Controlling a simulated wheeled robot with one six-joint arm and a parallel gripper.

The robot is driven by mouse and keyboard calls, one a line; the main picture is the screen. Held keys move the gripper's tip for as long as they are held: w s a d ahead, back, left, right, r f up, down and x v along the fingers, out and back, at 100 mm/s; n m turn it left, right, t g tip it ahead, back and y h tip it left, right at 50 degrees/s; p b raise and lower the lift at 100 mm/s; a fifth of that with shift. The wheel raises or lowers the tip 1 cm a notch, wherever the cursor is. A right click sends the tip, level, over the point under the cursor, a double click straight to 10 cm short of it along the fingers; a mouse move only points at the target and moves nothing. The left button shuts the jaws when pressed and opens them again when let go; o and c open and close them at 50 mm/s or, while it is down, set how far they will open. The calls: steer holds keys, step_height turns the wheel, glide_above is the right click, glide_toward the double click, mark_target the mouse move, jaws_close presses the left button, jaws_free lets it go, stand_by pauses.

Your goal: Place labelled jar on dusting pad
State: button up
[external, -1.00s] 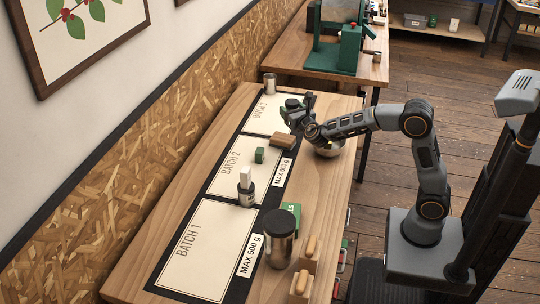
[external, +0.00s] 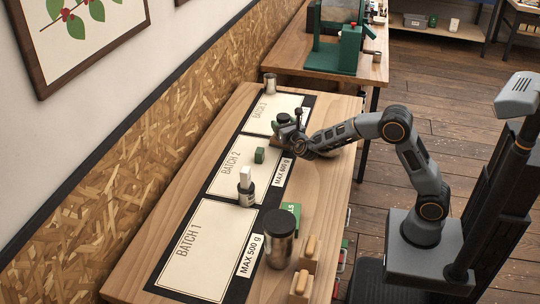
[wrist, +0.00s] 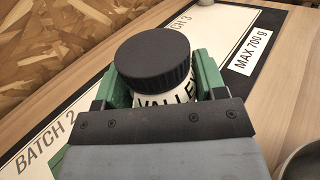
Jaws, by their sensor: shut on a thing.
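The labelled jar (wrist: 160,68) has a black ribbed lid and a white label with dark letters, partly hidden by my gripper's front. My gripper (wrist: 158,90) is shut on it, a green finger pad on each side. In the external view the dark lid (external: 283,117) shows at the end of my gripper (external: 281,127), over the table between the Batch 3 card (external: 265,108) and Batch 2 card (external: 228,166). The jar looks nearly upright. I cannot tell its height above the surface. I cannot tell for sure which thing is the dusting pad.
A green block (external: 260,155) lies on the Batch 2 card. A lidded metal canister (external: 280,240) stands near the front.

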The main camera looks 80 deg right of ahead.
steer(key=shift+f, duration=0.1)
steer(key=o, duration=0.6)
steer(key=shift+f+b, duration=0.1)
steer(key=shift+b, duration=0.2)
steer(key=shift+c, duration=0.2)
steer(key=o, duration=0.5)
steer(key=shift+r+p, duration=0.3)
steer(key=shift+p, duration=0.05)
steer(key=v, duration=1.2)
steer(key=shift+f+b, duration=0.1)
steer(key=shift+b, duration=0.3)
